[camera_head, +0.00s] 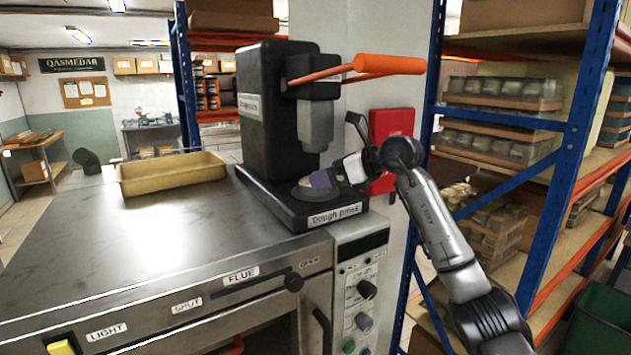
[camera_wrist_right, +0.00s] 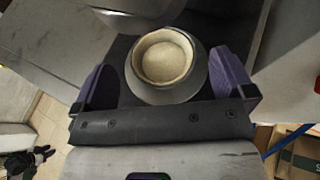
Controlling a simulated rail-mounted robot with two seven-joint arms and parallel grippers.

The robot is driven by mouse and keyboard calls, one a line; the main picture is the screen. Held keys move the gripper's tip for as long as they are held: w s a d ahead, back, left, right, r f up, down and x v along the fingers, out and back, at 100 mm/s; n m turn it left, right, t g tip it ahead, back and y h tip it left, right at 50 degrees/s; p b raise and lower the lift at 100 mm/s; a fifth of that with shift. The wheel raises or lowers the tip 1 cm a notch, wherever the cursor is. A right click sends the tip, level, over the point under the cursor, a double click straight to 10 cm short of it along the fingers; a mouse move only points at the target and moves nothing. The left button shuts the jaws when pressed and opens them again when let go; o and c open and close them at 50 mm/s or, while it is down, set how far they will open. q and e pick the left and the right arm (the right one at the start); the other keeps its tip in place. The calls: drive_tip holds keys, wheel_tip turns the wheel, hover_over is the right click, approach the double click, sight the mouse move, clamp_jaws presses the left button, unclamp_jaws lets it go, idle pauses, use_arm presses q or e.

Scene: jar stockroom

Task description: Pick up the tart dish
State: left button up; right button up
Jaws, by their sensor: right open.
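The tart dish (camera_wrist_right: 164,57) is a small round pale-beige dish with a raised rim. It sits on a grey round plate (camera_wrist_right: 150,94) on the black base of the dough press (camera_head: 300,212). In the right wrist view it lies between the two purple fingers of my right gripper (camera_wrist_right: 162,74), which is open with a gap on both sides. In the head view the right gripper (camera_head: 322,180) reaches in low under the press head, and its finger mostly hides the dish. My left gripper is in neither view.
The press head (camera_head: 316,125) hangs above the gripper, with an orange lever (camera_head: 388,64) higher up. A beige tray (camera_head: 172,173) stands left on the steel oven top (camera_head: 130,240). A blue-posted shelf (camera_head: 565,150) with jars stands right.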

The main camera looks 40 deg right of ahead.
sight(302, 180)
drive_tip(key=p+x, duration=0.1)
drive_tip(key=x, duration=0.2)
drive_tip(key=shift+w+a+p, duration=0.15)
drive_tip(key=shift+w+p, duration=0.05)
drive_tip(key=shift+p, duration=0.2)
drive_tip(key=shift+w+a+f, duration=0.2)
drive_tip(key=shift+w+f, duration=0.2)
drive_tip(key=shift+w, duration=0.1)
drive_tip(key=c, duration=0.8)
drive_tip(key=shift+r, duration=0.1)
